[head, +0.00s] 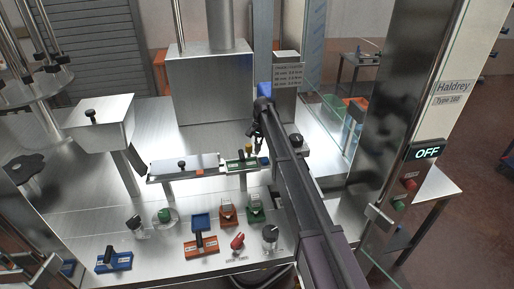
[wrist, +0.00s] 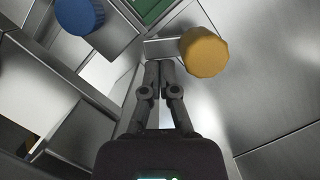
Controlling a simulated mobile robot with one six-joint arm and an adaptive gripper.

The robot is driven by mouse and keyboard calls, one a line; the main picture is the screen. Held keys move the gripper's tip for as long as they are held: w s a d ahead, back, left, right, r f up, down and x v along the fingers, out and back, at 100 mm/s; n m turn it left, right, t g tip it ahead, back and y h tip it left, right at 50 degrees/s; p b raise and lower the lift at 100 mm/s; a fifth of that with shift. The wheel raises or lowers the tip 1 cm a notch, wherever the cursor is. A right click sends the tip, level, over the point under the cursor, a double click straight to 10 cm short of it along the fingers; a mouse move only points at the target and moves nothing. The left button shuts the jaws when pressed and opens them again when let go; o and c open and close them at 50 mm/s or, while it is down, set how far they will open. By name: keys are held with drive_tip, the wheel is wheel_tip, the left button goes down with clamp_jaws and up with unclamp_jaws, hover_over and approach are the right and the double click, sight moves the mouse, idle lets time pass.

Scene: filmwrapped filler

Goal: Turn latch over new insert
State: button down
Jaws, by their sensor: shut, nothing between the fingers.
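My gripper (head: 257,138) is at the end of the arm, above the right part of the raised rail. In the wrist view its two dark fingers (wrist: 160,68) are together and empty. A yellow knob (wrist: 204,52) is just right of and beyond the fingertips. A flat metal bar (wrist: 160,47), which looks like the latch, runs left from the knob, close to the fingertips; contact cannot be told. A green insert (wrist: 148,9) shows at the top edge, beyond the bar. In the head view the green insert (head: 240,165) sits at the rail's right end, with the yellow knob (head: 248,149) behind it.
A blue knob (wrist: 79,15) is at the upper left of the wrist view. Orange, green and blue blocks stand on the metal table in front of the rail. A grey box (head: 286,85) stands behind the gripper. A sign (head: 427,152) at right reads OFF.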

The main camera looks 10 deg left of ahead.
drive_tip(key=shift+s, duration=0.25)
idle(0.3)
drive_tip(key=shift+s+d+m, duration=0.1)
drive_tip(key=shift+d+m, duration=0.05)
drive_tip(key=shift+m, duration=0.35)
drive_tip(key=shift+s+m, duration=0.1)
drive_tip(key=shift+m, duration=0.2)
idle(0.3)
